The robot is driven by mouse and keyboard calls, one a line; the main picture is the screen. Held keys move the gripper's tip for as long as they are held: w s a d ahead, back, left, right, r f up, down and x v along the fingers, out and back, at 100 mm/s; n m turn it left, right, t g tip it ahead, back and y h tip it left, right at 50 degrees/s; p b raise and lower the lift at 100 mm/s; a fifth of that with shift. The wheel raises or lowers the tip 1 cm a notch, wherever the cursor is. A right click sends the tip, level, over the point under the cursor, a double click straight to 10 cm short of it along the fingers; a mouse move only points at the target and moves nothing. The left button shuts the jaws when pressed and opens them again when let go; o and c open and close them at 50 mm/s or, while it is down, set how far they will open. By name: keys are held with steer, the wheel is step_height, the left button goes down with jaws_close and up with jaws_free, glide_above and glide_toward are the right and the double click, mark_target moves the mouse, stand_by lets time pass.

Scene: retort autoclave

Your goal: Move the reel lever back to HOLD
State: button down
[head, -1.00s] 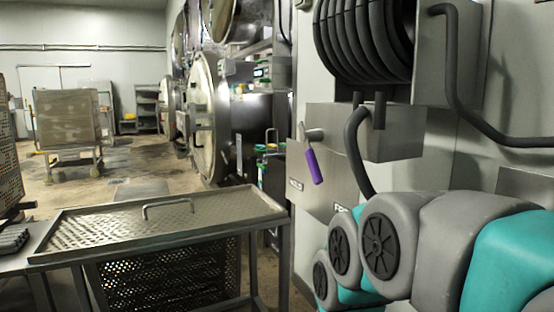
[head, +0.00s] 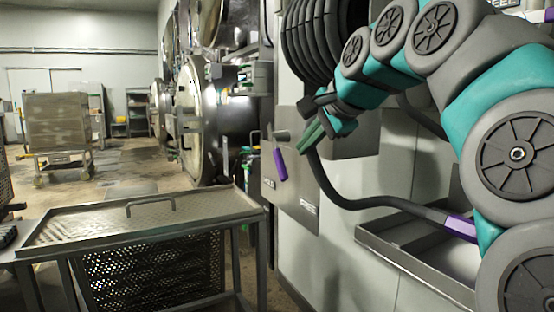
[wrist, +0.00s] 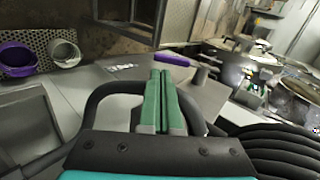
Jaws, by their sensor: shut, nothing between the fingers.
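The reel lever (head: 280,164) has a purple grip and hangs from a grey pivot on the metal reel box. Its grip points down, tilted slightly right, above and between two label plates. The left label appears to read HOLD (head: 268,184) and the right one FREE (head: 308,206). My gripper (head: 304,146) is just right of the lever, apart from it, with its green fingers together and empty. In the wrist view the purple grip (wrist: 172,60) lies just beyond the shut fingertips (wrist: 160,74).
The hose reel (head: 325,40) is above the box. A black hose (head: 360,203) loops below my gripper to a purple-ended nozzle at a wall tray (head: 430,275). A metal-topped table (head: 150,219) stands left. Round retort doors (head: 190,120) are behind.

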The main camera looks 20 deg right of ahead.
mark_target(282, 163)
steer(key=d+r, duration=0.1)
steer(key=d+r+m, duration=0.1)
steer(key=r, duration=0.1)
steer(key=shift+s+t, duration=0.15)
steer(key=shift+t, duration=0.25)
steer(key=shift+f, duration=0.1)
steer(key=p+x, duration=0.1)
steer(key=x, duration=1.3)
